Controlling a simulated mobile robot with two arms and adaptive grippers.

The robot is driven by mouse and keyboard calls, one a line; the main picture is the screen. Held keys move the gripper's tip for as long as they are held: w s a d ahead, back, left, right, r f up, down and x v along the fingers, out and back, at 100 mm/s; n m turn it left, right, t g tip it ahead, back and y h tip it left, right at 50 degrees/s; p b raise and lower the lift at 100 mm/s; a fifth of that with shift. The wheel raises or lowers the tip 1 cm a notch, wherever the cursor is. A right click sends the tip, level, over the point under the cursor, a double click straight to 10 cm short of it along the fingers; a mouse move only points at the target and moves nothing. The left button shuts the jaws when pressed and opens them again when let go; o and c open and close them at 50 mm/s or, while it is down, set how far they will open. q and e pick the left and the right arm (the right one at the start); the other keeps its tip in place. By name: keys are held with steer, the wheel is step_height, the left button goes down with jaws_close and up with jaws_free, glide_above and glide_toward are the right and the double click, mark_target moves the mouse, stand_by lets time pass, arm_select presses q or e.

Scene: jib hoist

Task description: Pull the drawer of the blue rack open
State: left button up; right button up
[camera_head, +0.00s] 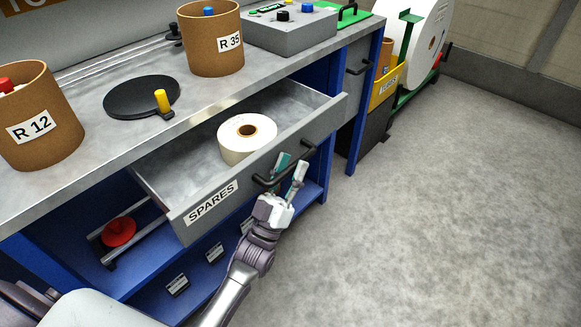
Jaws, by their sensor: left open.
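The blue rack (336,120) is a workbench with a grey metal top. Its grey drawer (183,176), labelled SPARES, stands pulled out from under the top. A white roll (247,138) with a brown core lies inside the drawer. The dark bar handle (264,181) is on the drawer's front face. My left gripper (291,166) is at the handle with its fingers apart, one on either side of the bar as it appears. I cannot tell whether either finger touches it. My right gripper is not in view.
Brown tubs labelled R 12 (42,118) and R 35 (212,42), a black disc with a yellow knob (141,97) and a grey control box (291,31) stand on the top. A red funnel-like part (118,232) sits below. The floor (450,210) at right is clear.

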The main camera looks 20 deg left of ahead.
arm_select(q)
steer(key=v, duration=1.2)
